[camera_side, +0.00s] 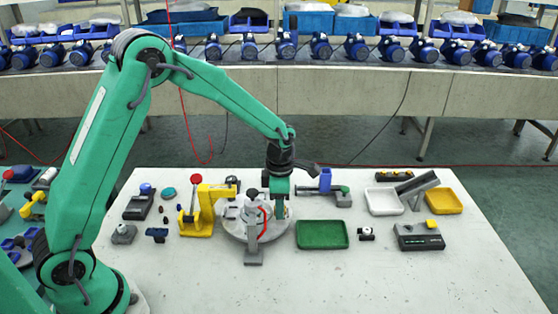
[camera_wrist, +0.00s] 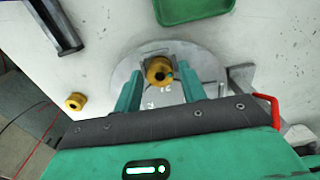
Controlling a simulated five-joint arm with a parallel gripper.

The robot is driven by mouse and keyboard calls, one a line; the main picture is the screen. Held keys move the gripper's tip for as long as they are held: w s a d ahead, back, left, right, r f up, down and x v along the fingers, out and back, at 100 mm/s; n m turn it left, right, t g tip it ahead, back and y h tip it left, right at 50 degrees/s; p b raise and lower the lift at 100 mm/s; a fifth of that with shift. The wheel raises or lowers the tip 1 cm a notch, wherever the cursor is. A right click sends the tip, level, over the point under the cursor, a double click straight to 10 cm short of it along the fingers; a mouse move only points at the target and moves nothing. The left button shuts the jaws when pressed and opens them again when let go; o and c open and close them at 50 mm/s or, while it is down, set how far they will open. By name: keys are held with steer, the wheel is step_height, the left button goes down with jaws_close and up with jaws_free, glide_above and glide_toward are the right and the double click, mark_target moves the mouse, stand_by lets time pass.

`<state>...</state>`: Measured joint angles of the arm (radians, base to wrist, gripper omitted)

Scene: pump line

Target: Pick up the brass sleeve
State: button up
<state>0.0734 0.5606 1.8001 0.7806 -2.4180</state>
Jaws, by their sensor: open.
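In the wrist view, a brass-coloured sleeve (camera_wrist: 157,71) with a dark bore sits on a grey seat on the round grey plate (camera_wrist: 208,66). A second brass-coloured ring (camera_wrist: 75,101) lies apart on the white table, to the left. I cannot tell for sure which one the task names. My gripper (camera_wrist: 161,79) is open, with one green finger on each side of the sleeve on the plate and a gap visible. In the side view, my gripper (camera_side: 279,205) points down over the round plate (camera_side: 240,228); the sleeve is not clearly visible there.
A red-handled clamp (camera_side: 264,223) stands on the plate's near side. A green tray (camera_side: 322,235) is to the right, and a yellow press (camera_side: 205,208) with a red knob is to the left. A blue-and-grey fixture (camera_side: 325,183) stands behind. The table's front right is clear.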

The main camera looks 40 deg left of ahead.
stand_by(0.6)
steer(key=c, duration=0.6)
steer(key=shift+c, duration=0.2)
steer(key=shift+r, duration=0.7)
stand_by(0.5)
steer(key=shift+r, duration=2.15)
